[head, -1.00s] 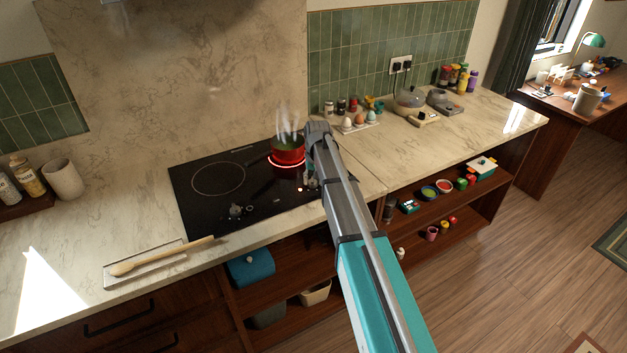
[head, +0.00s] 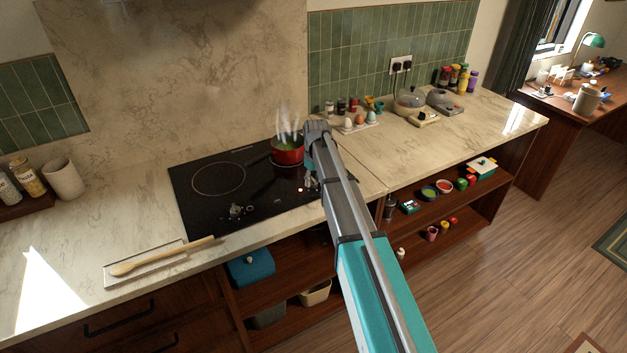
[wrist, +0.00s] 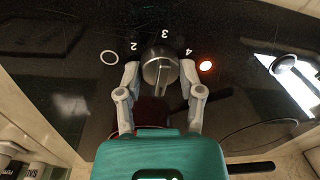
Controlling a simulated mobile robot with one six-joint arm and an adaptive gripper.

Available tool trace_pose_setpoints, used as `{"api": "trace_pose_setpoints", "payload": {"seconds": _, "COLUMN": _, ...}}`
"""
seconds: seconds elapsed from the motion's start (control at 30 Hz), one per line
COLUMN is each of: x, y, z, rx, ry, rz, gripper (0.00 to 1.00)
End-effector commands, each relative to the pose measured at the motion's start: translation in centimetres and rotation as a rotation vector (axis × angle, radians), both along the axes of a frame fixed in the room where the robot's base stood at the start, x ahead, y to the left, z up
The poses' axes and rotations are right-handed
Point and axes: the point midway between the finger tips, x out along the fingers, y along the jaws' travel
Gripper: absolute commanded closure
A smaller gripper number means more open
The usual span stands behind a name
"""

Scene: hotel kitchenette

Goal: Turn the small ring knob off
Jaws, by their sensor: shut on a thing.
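A round metallic knob (wrist: 158,60) stands on the black cooktop in the wrist view, with the numbers 2, 3 and 4 printed around its far side. A white ring mark (wrist: 109,58) is left of it, and a lit orange-red light (wrist: 206,66) is right of it. My gripper (wrist: 160,75) has one finger on each side of the knob and is shut on it. In the head view, my arm mostly hides the gripper and this knob. The cooking zone under the red pot (head: 287,156) shows no red glow.
The steaming red pot stands on the cooktop (head: 205,190) close to my arm. A wooden spoon (head: 160,258) lies on a rest at the counter's front. Egg cups (head: 359,119) stand to the right.

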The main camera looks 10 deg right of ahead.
Motion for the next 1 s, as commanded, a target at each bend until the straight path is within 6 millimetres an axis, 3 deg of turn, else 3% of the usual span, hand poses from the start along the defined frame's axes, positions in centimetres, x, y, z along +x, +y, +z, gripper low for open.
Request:
{"api": "trace_pose_setpoints", "payload": {"seconds": 0.27, "x": -0.03, "y": -0.09, "z": -0.02, "rx": -0.003, "ry": 0.001, "rz": 0.002, "gripper": 0.99}}
{"api": "trace_pose_setpoints", "payload": {"seconds": 0.3, "x": -0.02, "y": -0.08, "z": -0.02, "rx": -0.002, "ry": 0.0, "rz": 0.002, "gripper": 0.47}}
{"api": "trace_pose_setpoints", "payload": {"seconds": 0.47, "x": -0.02, "y": -0.05, "z": -0.01, "rx": -0.001, "ry": 0.0, "rz": 0.001, "gripper": 0.18}}
{"api": "trace_pose_setpoints", "payload": {"seconds": 1.0, "x": 0.02, "y": 0.03, "z": 0.06, "rx": 0.0, "ry": 0.0, "rz": 0.001, "gripper": 0.16}}
